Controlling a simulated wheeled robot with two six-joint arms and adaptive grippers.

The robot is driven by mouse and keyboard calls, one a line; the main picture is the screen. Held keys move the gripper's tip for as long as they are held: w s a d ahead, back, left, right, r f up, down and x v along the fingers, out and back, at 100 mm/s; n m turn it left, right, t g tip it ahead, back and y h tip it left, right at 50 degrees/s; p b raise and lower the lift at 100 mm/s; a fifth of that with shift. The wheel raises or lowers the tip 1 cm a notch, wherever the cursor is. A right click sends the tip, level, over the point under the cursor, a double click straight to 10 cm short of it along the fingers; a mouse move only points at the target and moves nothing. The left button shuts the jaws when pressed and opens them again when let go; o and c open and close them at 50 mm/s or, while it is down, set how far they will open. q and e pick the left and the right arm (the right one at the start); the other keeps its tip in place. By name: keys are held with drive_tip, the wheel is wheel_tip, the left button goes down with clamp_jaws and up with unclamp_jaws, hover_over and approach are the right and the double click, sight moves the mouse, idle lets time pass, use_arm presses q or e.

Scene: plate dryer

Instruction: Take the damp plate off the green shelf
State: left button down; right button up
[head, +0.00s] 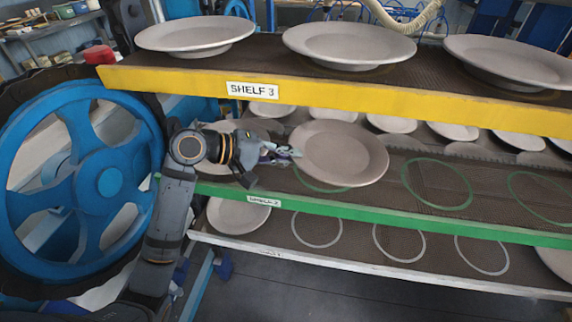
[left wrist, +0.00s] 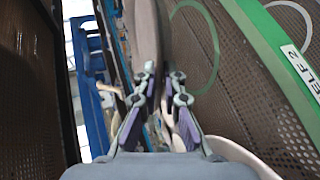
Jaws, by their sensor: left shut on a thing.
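A round beige plate (head: 342,153) is held by its left rim over the green-edged shelf (head: 400,217), labelled SHELF 2. It looks tilted and partly hides a green ring mark on that shelf. My left gripper (head: 290,153) is shut on the plate's rim. In the left wrist view the fingers (left wrist: 160,88) pinch the plate (left wrist: 146,35), seen nearly edge-on. The green shelf edge (left wrist: 262,40) runs along the right there. Whether the plate is damp cannot be told. My right gripper is out of view.
The yellow-edged shelf (head: 190,86) above carries large plates (head: 350,43). Smaller plates stand behind on the green shelf, whose other green rings (head: 437,184) are empty. A white-edged shelf (head: 330,268) lies below. A large blue wheel (head: 103,183) stands left of my arm.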

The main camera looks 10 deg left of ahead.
use_arm(q)
drive_tip(key=s+d+r+b, duration=0.1)
drive_tip(key=s+d+r, duration=0.3)
drive_tip(key=s, duration=0.5)
drive_tip(key=shift+s+r+b, duration=0.2)
drive_tip(key=shift+r+b, duration=0.2)
drive_tip(key=shift+r, duration=0.35)
